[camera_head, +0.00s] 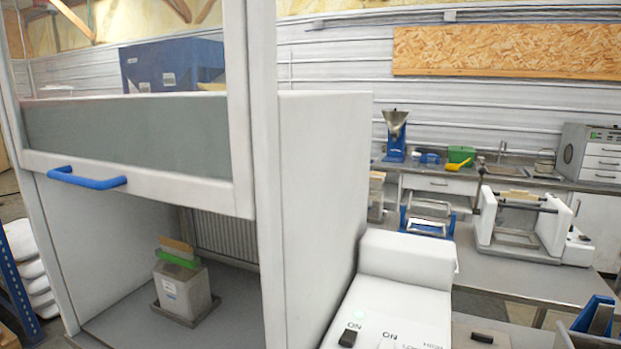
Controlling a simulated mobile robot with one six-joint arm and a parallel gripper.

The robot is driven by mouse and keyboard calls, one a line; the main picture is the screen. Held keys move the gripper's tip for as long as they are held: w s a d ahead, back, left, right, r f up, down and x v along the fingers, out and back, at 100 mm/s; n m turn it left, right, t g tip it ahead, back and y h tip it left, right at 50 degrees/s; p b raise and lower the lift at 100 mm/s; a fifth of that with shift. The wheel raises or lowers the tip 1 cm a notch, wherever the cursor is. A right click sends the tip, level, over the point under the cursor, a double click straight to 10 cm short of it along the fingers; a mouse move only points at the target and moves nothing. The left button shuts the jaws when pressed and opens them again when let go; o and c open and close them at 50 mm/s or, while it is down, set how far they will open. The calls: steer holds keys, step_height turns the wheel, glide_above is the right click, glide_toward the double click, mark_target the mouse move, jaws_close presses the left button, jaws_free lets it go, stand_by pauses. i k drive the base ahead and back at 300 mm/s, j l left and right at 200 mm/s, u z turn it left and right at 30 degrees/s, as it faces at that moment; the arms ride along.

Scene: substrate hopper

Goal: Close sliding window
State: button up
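The sliding window (140,190) is a white-framed sash with a grey see-through pane, on the front of a white cabinet (322,200) at the left. It stands raised, and the cabinet is open below its bottom rail. A blue bar handle (88,179) sits on the left part of that rail. Through the opening I see a grey-white container (182,290) with a green and tan top, standing on a dark tray on the cabinet floor. My gripper is not in view, and nothing is seen touching the handle.
A white control box (400,290) with switches and a lit green lamp stands right of the cabinet. A grey bench (530,283) behind it carries a white-ended machine (520,225). A blue rack with white sacks (28,265) is at the far left.

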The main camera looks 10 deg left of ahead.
mark_target(235, 198)
steer(key=u, duration=1.7)
